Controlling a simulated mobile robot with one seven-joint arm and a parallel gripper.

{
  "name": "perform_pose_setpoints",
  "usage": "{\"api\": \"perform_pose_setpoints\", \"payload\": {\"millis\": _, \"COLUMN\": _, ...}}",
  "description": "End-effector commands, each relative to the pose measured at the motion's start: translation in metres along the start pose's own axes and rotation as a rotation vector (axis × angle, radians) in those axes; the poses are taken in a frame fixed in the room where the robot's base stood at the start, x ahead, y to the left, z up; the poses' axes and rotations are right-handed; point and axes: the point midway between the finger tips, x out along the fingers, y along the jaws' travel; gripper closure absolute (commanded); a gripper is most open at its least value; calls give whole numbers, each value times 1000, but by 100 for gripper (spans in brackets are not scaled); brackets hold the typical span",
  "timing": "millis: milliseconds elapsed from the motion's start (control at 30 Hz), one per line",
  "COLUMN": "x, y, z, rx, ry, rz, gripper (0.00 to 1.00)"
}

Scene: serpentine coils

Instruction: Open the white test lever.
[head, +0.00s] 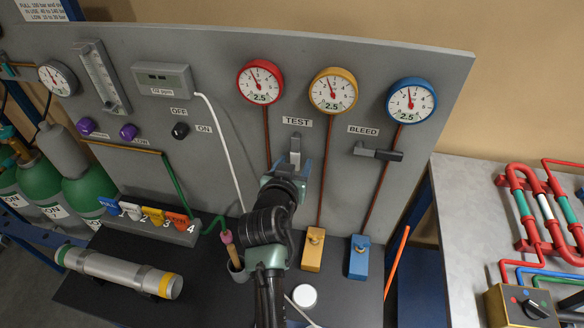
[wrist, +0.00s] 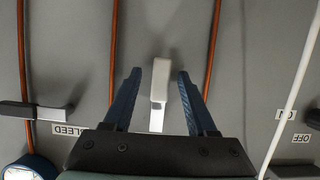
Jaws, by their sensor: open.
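The white test lever (wrist: 160,80) stands out from the grey panel under the TEST label. In the wrist view it lies between the two blue fingers of my gripper (wrist: 159,74), with a gap on each side. The fingers are open and do not appear to touch it. In the head view the lever (head: 295,148) points upright, and my gripper (head: 294,168) reaches up to it from below, hiding its lower part.
The dark bleed lever (head: 378,153) lies sideways to the right. Red, yellow and blue gauges (head: 333,90) sit above, with thin pipes running down the panel (head: 232,60). A white tube (head: 220,140) hangs to the left. A white round cap (head: 304,295) lies on the dark bench.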

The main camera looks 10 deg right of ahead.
Motion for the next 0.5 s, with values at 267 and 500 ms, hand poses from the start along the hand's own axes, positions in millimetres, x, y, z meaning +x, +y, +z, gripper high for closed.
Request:
{"api": "perform_pose_setpoints", "payload": {"millis": 267, "x": -24, "y": 0, "z": 2, "rx": -1, "ry": 1, "rz": -2, "gripper": 43}}
{"api": "perform_pose_setpoints", "payload": {"millis": 500, "x": -62, "y": -1, "z": 3, "rx": -1, "ry": 1, "rz": -3, "gripper": 43}}
